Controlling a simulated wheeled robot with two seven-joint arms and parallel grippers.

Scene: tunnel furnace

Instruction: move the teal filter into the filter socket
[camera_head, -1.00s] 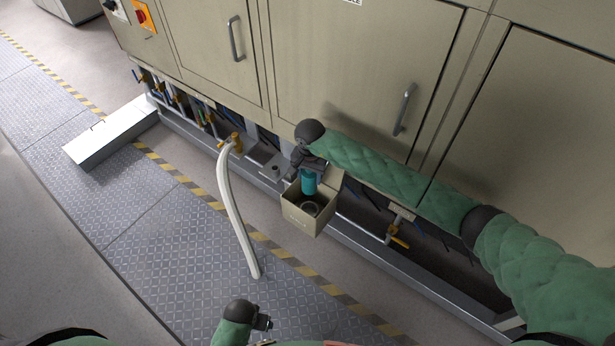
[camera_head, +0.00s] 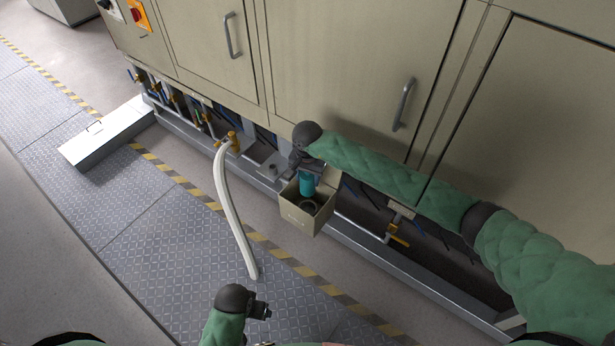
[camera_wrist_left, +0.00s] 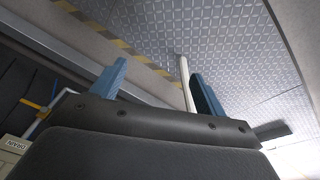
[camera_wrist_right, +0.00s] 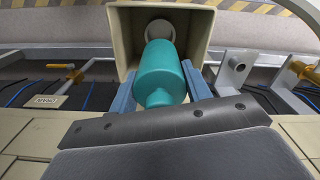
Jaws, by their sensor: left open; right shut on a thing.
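The teal filter (camera_head: 306,182) is held by my right gripper (camera_head: 304,172) at the mouth of an open beige box. In the right wrist view the teal filter (camera_wrist_right: 162,75) sits between the two blue fingers of my right gripper (camera_wrist_right: 160,88). The filter socket (camera_wrist_right: 160,31) shows there as a pale ring inside the box, beyond the filter. In the head view the socket (camera_head: 309,206) is a dark ring in the box. Whether filter and socket touch cannot be told. My left gripper (camera_head: 262,311) is open and empty over the walkway, its blue fingers apart in the left wrist view (camera_wrist_left: 152,85).
The beige box (camera_head: 303,223) stands by the furnace base, its walls close around the filter. A white hose (camera_head: 235,210) hangs from a brass valve (camera_head: 229,141) to the left. A yellow-handled valve (camera_head: 398,238) is at right. A metal cover (camera_head: 105,133) lies on the walkway.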

